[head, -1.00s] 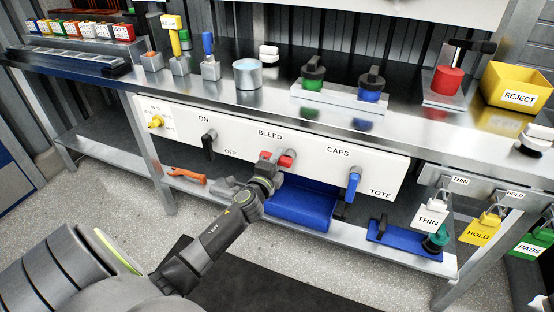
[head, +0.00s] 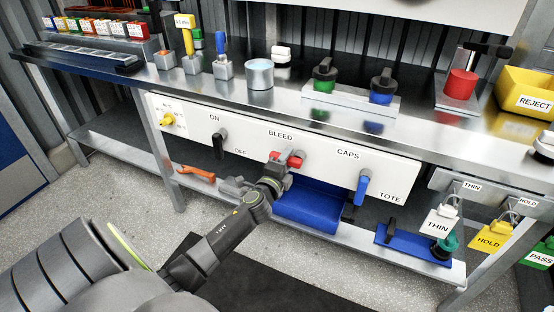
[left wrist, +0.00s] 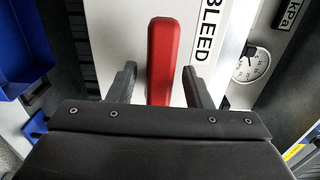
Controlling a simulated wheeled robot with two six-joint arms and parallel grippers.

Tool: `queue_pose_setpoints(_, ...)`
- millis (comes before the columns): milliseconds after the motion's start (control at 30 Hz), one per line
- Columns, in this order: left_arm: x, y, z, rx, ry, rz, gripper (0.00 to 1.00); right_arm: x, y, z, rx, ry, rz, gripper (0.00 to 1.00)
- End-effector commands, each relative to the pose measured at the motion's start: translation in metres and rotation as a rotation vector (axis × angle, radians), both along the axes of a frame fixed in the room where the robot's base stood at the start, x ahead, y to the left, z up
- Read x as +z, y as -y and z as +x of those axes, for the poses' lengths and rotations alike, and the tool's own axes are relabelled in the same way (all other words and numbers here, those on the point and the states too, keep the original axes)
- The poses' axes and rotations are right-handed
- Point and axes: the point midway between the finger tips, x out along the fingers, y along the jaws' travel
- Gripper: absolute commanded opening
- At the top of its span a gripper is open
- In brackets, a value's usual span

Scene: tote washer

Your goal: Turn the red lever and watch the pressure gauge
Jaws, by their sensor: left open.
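The red lever (head: 295,161) is on the white panel below the BLEED label and points left from its pivot. My left gripper (head: 276,160) is at the lever's free end, partly hiding it. In the left wrist view the red lever (left wrist: 162,55) stands between the two open fingers of my left gripper (left wrist: 158,70). Gaps show on both sides, so no grip is seen. The round white pressure gauge (left wrist: 252,65) shows right of the BLEED label, near a kPa label; its reading is too small to tell. I cannot make out the gauge in the head view. My right gripper is out of view.
A black lever (head: 220,142) is left on the panel and a blue lever (head: 363,186) is right, under CAPS. A blue bin (head: 308,207) sits on the lower shelf close below my left gripper. The metal bench (head: 230,98) overhangs above.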

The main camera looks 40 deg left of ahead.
Motion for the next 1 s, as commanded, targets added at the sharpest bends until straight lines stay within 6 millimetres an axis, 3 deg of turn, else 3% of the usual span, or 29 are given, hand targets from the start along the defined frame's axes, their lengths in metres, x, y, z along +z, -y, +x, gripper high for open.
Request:
queue_pose_setpoints(167, -0.001, 0.006, -0.025, 0.001, -0.003, -0.002, 0.45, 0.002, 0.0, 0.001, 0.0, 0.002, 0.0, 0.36)
queue_pose_setpoints(700, -0.003, 0.032, -0.134, 0.001, -0.004, -0.001, 0.45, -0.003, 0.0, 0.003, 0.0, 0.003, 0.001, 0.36)
queue_pose_setpoints(1000, -0.001, 0.039, -0.163, 0.0, -0.002, 0.001, 0.45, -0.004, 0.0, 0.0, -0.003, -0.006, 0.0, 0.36)
